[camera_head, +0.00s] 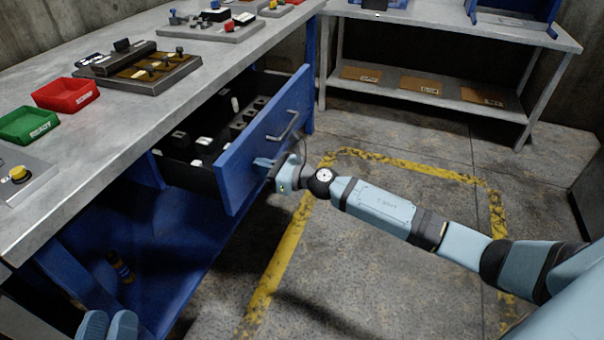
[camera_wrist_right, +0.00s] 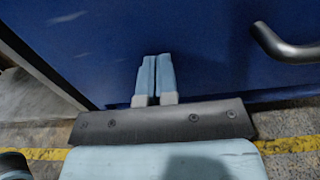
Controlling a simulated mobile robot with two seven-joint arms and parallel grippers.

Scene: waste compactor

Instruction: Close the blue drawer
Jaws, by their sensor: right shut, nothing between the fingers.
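The blue drawer (camera_head: 265,137) stands pulled out of the workbench in the head view. Its dark inside shows several small pieces. Its grey bar handle (camera_head: 284,127) is on the front face, and also shows at the right in the right wrist view (camera_wrist_right: 285,45). My right gripper (camera_head: 264,163) is at the lower part of the drawer front, below the handle. In the right wrist view its two fingers (camera_wrist_right: 155,75) are together with nothing between them, pointing at the blue front (camera_wrist_right: 200,40). I cannot tell whether they touch it.
The grey workbench top (camera_head: 130,130) holds a red bin (camera_head: 66,95), a green bin (camera_head: 28,124) and several devices. A small bottle (camera_head: 121,267) lies on the blue lower shelf (camera_head: 165,260). A second table (camera_head: 450,30) stands at the back.

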